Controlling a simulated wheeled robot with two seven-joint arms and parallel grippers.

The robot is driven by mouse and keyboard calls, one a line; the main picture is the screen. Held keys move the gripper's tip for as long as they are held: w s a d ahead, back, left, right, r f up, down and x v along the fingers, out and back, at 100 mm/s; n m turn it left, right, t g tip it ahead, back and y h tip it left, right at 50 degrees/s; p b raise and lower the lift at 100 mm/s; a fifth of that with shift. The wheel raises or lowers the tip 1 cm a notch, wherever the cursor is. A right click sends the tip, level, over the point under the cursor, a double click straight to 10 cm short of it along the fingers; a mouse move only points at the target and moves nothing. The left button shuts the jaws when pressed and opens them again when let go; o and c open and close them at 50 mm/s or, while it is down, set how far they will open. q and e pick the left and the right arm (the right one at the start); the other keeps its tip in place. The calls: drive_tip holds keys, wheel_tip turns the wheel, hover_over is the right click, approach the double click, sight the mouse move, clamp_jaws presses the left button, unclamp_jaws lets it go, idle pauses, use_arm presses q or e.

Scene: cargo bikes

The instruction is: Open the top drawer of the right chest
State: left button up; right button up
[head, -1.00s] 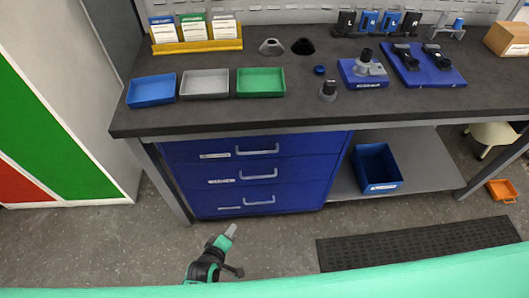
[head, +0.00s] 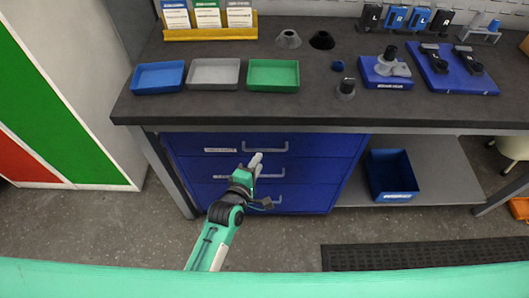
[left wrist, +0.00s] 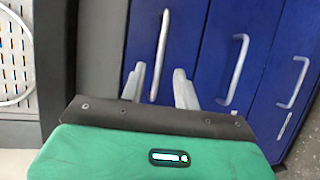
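A blue chest of three drawers (head: 340,185) stands under the left part of the workbench; it is the only chest I see. The top drawer (head: 200,143) is closed, with a pale bar handle (head: 265,150). My left gripper (head: 256,159) is in front of the chest, just below the top handle in the head view, and hides part of the middle drawer. In the left wrist view, its two fingers (left wrist: 158,84) are apart, with the top handle (left wrist: 161,50) showing between and beyond them. Contact with it cannot be made out. My right gripper is not in view.
The workbench top (head: 300,108) overhangs the chest and carries blue, grey and green trays (head: 274,76). A blue bin (head: 391,176) sits on the shelf right of the chest. A table leg (head: 168,172) stands left. A black mat (head: 430,255) lies on the floor.

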use_arm(q)
drive_tip(key=x, duration=0.6)
clamp_jaws()
